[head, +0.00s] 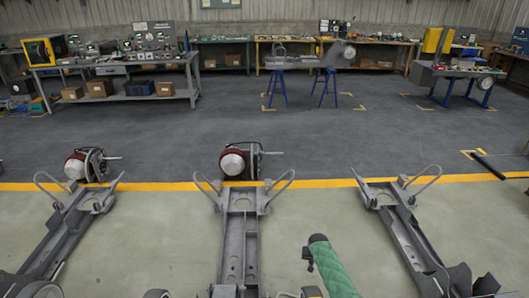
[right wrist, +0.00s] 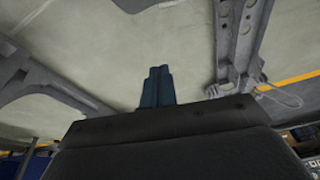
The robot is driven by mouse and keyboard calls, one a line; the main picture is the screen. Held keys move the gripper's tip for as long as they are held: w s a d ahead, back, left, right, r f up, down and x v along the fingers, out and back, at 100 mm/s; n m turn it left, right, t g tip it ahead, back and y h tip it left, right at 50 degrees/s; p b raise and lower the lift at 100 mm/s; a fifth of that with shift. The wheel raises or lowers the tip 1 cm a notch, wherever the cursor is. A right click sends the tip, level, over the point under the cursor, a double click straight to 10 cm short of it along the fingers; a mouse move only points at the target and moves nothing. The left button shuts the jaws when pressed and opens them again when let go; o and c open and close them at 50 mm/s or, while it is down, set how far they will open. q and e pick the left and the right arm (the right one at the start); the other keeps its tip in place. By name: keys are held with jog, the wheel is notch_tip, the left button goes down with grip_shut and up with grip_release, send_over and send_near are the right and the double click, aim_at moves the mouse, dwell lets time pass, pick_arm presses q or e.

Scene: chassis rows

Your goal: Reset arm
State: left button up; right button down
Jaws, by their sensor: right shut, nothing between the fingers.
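My right gripper (right wrist: 157,72) shows in the right wrist view, with its two dark blue fingers side by side and closed, nothing between them. Pale floor lies behind the fingertips. A grey chassis frame (right wrist: 230,45) is to the right of them and another grey frame part (right wrist: 45,75) is to the left, both apart from the fingers. I cannot pick out either gripper in the head view. My left gripper is not in view.
In the head view, left (head: 62,235), middle (head: 236,245) and right (head: 405,235) chassis frames stand in a row. A green quilted object (head: 330,265) rises between the middle and right ones. Workbenches (head: 125,93) stand beyond open dark floor.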

notch_tip(320, 180, up, 7)
jog(key=w+a+n+t, duration=0.2)
jog(key=w+t, duration=0.1)
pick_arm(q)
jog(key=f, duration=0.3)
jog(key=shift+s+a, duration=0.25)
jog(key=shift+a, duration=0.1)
pick_arm(e)
jog(key=s+f+g, duration=0.1)
jog(key=s+f, duration=0.7)
jog(key=s, duration=1.3)
jog(key=s+f+n+g, duration=0.1)
jog(key=s+f, duration=0.8)
jog(key=s, duration=1.3)
jog(key=s+f+g, duration=0.2)
jog(key=s+f, duration=0.7)
jog(key=s, duration=1.2)
jog(key=shift+s+a+f+n, duration=0.2)
jog(key=shift+a+f+n, duration=0.1)
jog(key=shift+n, duration=0.1)
